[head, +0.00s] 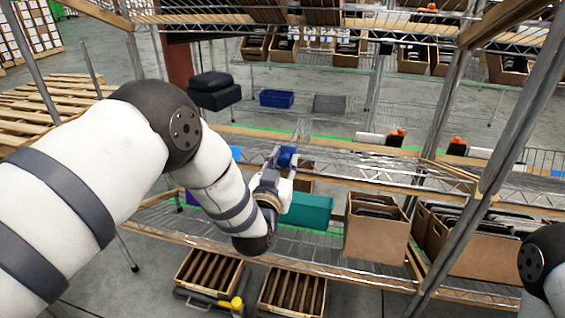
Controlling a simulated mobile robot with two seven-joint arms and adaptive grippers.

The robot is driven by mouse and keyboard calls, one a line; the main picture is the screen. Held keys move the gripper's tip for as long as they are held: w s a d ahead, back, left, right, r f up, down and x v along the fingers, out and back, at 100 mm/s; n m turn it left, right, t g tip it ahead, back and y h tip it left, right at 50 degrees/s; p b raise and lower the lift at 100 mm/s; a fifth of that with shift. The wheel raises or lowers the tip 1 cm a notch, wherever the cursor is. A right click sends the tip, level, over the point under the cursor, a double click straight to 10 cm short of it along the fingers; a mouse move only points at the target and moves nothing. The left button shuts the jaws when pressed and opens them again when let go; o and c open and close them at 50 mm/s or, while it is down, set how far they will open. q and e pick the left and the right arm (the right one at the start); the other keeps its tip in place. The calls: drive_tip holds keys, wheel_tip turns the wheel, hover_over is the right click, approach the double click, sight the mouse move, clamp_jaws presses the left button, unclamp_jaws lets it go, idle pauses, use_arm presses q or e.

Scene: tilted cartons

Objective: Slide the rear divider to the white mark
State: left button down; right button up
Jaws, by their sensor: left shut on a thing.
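My left gripper (284,160) reaches over the middle wire shelf (345,165). It is shut on a small blue piece (287,155) at the shelf's left part. The fingers hide much of this piece, and I cannot tell whether it is the rear divider. I cannot make out the white mark for certain. Only a part of my right arm shows at the right edge; its gripper is out of view.
A teal bin (308,211) and a tilted brown carton (376,230) stand on the shelf below. A slanted metal post (440,105) rises right of the gripper. Slatted crates (292,291) sit near the floor. The middle shelf right of the gripper looks mostly bare.

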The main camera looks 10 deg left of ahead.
use_arm(q)
drive_tip(key=shift+s+d+f, duration=0.1)
drive_tip(key=shift+d+f, duration=0.1)
drive_tip(key=shift+d, duration=0.05)
drive_tip(key=c, duration=1.3)
unclamp_jaws()
drive_tip(key=shift+d, duration=0.1)
drive_tip(key=shift+r, duration=0.1)
drive_tip(key=s, duration=1.2)
drive_tip(key=shift+a, duration=0.3)
